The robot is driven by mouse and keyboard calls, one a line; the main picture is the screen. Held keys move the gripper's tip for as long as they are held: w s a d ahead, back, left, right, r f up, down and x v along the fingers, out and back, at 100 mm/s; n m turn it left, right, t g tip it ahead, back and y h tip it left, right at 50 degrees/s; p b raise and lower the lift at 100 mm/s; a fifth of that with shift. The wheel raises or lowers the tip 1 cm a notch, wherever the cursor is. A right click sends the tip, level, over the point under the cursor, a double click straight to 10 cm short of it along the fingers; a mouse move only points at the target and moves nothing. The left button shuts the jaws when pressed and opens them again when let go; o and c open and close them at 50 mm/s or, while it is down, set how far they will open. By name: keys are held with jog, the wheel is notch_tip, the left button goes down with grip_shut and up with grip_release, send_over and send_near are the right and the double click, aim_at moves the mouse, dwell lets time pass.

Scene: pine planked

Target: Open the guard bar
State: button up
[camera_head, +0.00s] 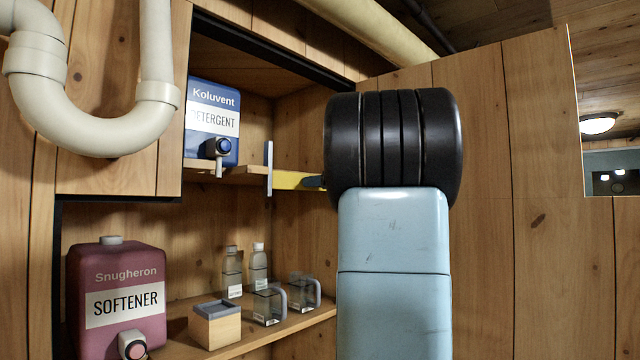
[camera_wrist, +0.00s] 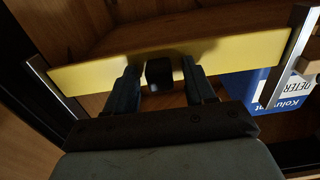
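The yellow guard bar (camera_head: 291,180) runs across the front of the upper shelf, with a grey metal post at its left end; my arm hides its right part. In the wrist view the guard bar (camera_wrist: 235,55) spans between two metal posts, and a small black knob (camera_wrist: 159,74) sits at its middle. My gripper (camera_wrist: 160,82) is open, with one finger on each side of the knob and gaps between. I cannot tell whether the fingertips touch the bar. In the head view my gripper is mostly hidden behind my arm; only a blue-grey tip (camera_head: 313,182) shows at the bar.
A blue detergent box (camera_head: 212,122) stands on the upper shelf, left of the bar. A red softener container (camera_head: 115,295), a wooden box (camera_head: 215,325), bottles and glass mugs stand on the lower shelf. A white pipe (camera_head: 110,138) hangs at upper left.

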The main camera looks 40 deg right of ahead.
jog(key=s+d, duration=0.2)
jog(key=s, duration=1.1)
jog(key=shift+s+d, duration=0.25)
jog(key=shift+d, duration=0.1)
jog(key=s+a+f+m+g+y, duration=0.1)
jog(key=a+f+g, duration=0.3)
jog(key=a+f, duration=0.5)
jog(key=a+f+g+y, duration=0.1)
jog(key=a+f+g, duration=0.35)
jog(key=a, duration=0.95)
jog(key=s+a+f+g+h, duration=0.1)
jog(key=s+a+f, duration=0.3)
jog(key=s+f, duration=0.1)
jog(key=s+a+f+g+h, duration=0.1)
jog(key=s+a+f+h, duration=0.1)
jog(key=s+f, duration=0.3)
jog(key=s+a+f+m+g+h, duration=0.1)
jog(key=s+a+f, duration=0.4)
jog(key=f, duration=0.5)
jog(key=shift+s+a+h, duration=0.15)
jog(key=shift+a+h, duration=0.2)
jog(key=shift+h, duration=0.35)
